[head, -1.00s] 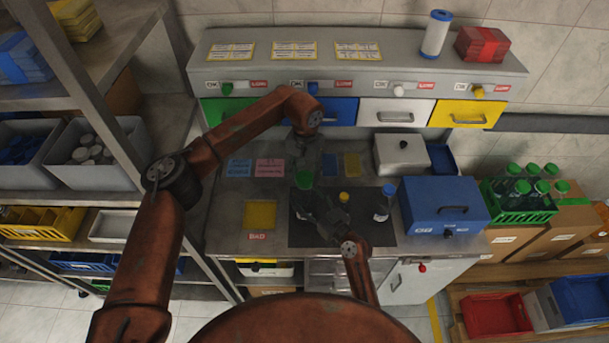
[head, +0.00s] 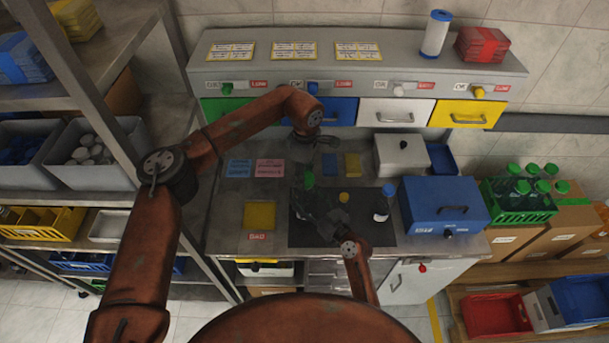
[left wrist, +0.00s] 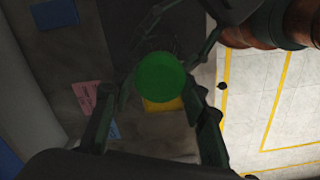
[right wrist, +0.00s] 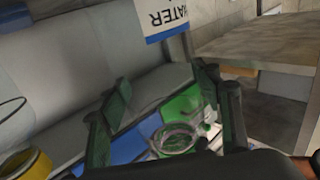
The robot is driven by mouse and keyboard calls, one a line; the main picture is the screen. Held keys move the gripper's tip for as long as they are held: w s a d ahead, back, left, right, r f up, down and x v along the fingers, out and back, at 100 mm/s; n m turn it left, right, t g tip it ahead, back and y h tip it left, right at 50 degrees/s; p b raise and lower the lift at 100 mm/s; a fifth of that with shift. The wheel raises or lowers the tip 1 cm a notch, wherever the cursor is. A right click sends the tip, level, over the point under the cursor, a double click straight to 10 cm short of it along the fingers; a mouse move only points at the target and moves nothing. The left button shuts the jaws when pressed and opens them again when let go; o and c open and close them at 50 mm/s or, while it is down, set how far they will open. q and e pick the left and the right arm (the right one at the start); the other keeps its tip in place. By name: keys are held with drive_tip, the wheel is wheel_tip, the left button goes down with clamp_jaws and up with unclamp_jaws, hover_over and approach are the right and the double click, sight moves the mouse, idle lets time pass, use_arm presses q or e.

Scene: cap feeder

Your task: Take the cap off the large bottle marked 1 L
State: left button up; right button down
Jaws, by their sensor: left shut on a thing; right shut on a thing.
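A green cap (head: 308,180) shows at the fingertips of my left gripper (head: 307,172), which reaches down from above. In the left wrist view the green cap (left wrist: 160,78) sits between the two fingers, and my left gripper is shut on it. The large bottle (head: 302,204) stands below, dark and hard to make out on the dark mat. My right gripper (head: 328,222) is shut on the large bottle from the right, low in the head view. The 1 L mark is not readable. I cannot tell whether the cap still touches the bottle's neck.
A blue box (head: 430,215) is further right. The yellow square marked BAD (head: 259,215) lies left of the dark mat (head: 350,238). The feeder (head: 360,72) stands behind.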

use_arm(q)
drive_tip(key=n, duration=0.9)
drive_tip(key=shift+r+n, duration=0.1)
drive_tip(key=shift+n, duration=0.3)
drive_tip(key=n, duration=0.3)
drive_tip(key=shift+w+n, duration=0.1)
drive_tip(key=shift+n, duration=0.3)
drive_tip(key=n, duration=0.3)
drive_tip(key=shift+n, duration=0.4)
drive_tip(key=n, duration=0.3)
drive_tip(key=shift+n, duration=0.4)
drive_tip(key=n, duration=0.5)
drive_tip(key=shift+n, duration=0.3)
drive_tip(key=n, duration=0.9)
